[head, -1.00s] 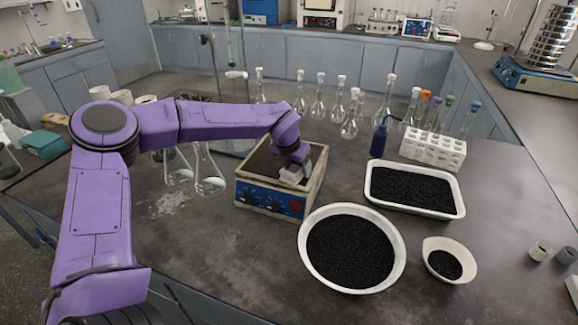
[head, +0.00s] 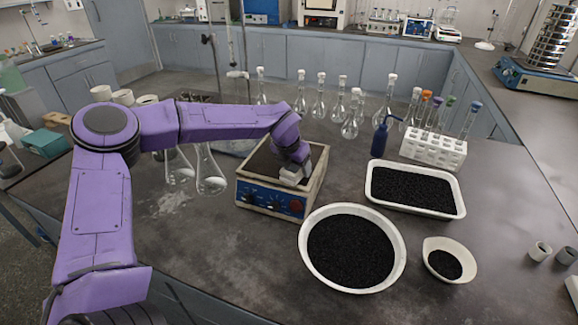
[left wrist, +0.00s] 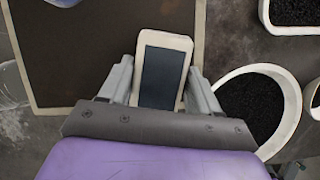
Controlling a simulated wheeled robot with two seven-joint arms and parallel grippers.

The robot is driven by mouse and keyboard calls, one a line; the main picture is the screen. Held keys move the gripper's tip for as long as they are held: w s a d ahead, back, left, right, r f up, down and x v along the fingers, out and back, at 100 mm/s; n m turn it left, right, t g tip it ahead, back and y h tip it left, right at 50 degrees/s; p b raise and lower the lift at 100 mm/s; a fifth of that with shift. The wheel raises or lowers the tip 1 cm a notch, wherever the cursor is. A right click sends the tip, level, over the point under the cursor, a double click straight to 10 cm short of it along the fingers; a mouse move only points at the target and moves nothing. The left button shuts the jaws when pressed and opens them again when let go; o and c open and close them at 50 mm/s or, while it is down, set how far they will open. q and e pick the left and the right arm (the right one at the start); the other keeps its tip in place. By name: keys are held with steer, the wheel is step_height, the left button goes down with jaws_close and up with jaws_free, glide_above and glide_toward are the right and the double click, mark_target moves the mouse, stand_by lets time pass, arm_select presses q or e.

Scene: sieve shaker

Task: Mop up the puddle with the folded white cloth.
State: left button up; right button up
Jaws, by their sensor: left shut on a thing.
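My left gripper (head: 294,174) is over the front right part of a tan box with a blue knobbed front panel (head: 270,200). In the left wrist view my left gripper (left wrist: 160,85) is shut on a small off-white device with a dark grey face (left wrist: 162,75), its fingers on both sides of it. In the head view it shows as a pale block at the gripper; whether it touches the box's top I cannot tell. I make out no folded white cloth and no clear puddle. A whitish speckled patch (head: 172,203) lies on the bench left of the box. My right gripper is out of view.
A round white bowl (head: 309,243), a rectangular white tray (head: 412,212) and a small white bowl (head: 470,261) hold black granules. Glass flasks (head: 209,186) stand left of the box, several more behind it. A blue bottle (head: 379,140) and a white tube rack (head: 433,150) stand behind the tray.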

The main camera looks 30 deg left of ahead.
arm_select(q)
steer(key=shift+s, duration=0.1)
steer(key=shift+s+a+p, duration=0.1)
steer(key=shift+a+p, duration=0.45)
steer(key=shift+p, duration=0.05)
steer(key=shift+s+a+p, duration=0.2)
steer(key=shift+a+p, duration=0.15)
steer(key=shift+a, duration=0.7)
step_height(320, 180, up, 7)
steer(key=p, duration=0.5)
